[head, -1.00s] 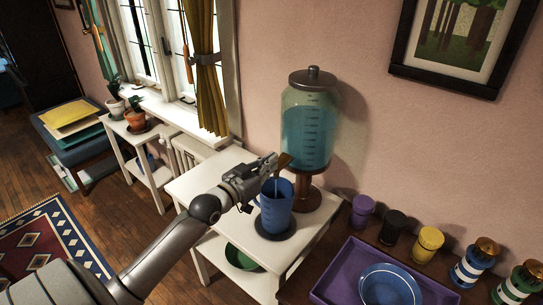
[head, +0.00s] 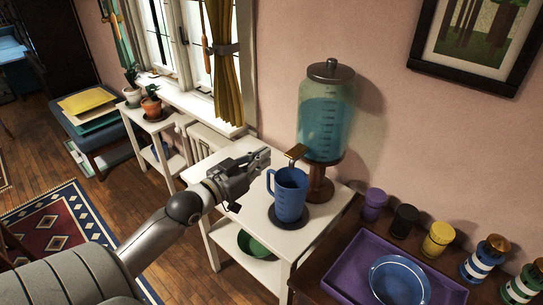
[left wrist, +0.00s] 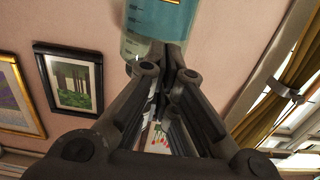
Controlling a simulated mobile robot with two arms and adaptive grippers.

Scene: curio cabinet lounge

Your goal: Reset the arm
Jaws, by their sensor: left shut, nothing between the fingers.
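My left gripper (head: 262,158) is shut and empty. It is raised above the white side table (head: 212,160), just left of the blue measuring jug (head: 291,196) and below the dispenser's tap. In the left wrist view its fingers (left wrist: 172,62) meet in front of the dispenser. The glass dispenser (head: 325,115) holds blue liquid and stands on a wooden foot. Its tap (head: 296,151) sticks out to the left above the jug. The jug stands upright on a dark round mat (head: 274,222). My right gripper is not in view.
A purple tray (head: 345,285) with a blue plate (head: 398,280) lies on the dark table at right, with several small canisters behind it. A green bowl (head: 252,246) sits on the lower shelf. Potted plants (head: 151,106) stand near the window.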

